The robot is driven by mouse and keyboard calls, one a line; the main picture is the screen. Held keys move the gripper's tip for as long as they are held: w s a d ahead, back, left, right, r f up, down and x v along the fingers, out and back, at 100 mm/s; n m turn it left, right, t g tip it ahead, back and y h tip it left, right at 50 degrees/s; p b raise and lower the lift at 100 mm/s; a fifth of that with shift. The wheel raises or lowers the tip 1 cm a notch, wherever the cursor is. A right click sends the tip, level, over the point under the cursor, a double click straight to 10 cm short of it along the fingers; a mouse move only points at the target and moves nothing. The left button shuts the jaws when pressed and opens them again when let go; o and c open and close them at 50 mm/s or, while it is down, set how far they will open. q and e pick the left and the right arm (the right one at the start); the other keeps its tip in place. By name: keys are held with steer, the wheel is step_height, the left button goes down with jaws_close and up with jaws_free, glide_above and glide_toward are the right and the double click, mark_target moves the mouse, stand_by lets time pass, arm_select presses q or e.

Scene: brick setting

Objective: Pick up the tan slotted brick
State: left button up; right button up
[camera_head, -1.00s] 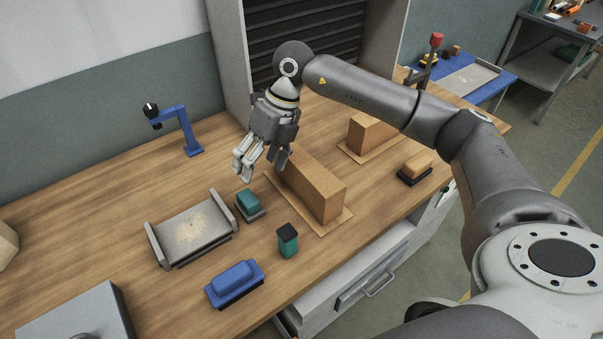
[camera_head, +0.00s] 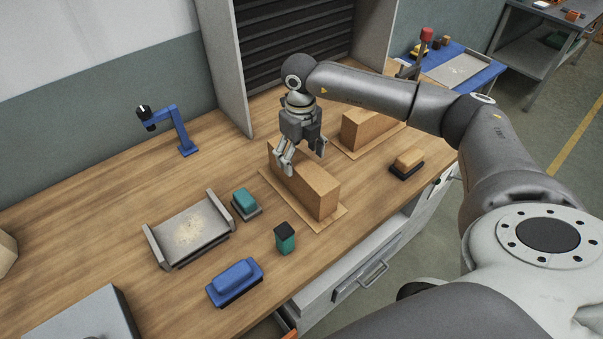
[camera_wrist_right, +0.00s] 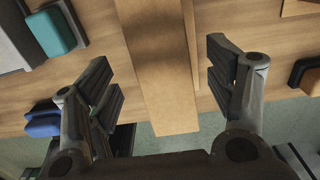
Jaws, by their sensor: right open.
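A small tan brick (camera_head: 409,158) sits on a dark base near the table's right front edge; I cannot make out slots in it. It is partly visible at the right edge of the right wrist view (camera_wrist_right: 312,80). My right gripper (camera_head: 303,158) is open and empty, above a long tan block (camera_head: 322,192), to the left of the small tan brick. In the right wrist view the long block (camera_wrist_right: 165,95) runs between the spread fingers (camera_wrist_right: 160,75), below them. My left gripper is not in view.
A second long tan block (camera_head: 358,130) stands behind the small brick. A teal brick (camera_head: 244,199), a blue brick (camera_head: 235,278), a black-topped teal piece (camera_head: 285,238) and a grey tray (camera_head: 190,232) lie to the left. A blue stand (camera_head: 180,130) is at the back.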

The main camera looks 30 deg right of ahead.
mark_target(302, 163)
steer(key=shift+d+f+p, duration=0.1)
steer(key=shift+f+p, duration=0.2)
steer(key=shift+f, duration=1.25)
steer(key=shift+c, duration=0.2)
jaws_close()
steer(key=shift+r, duration=0.15)
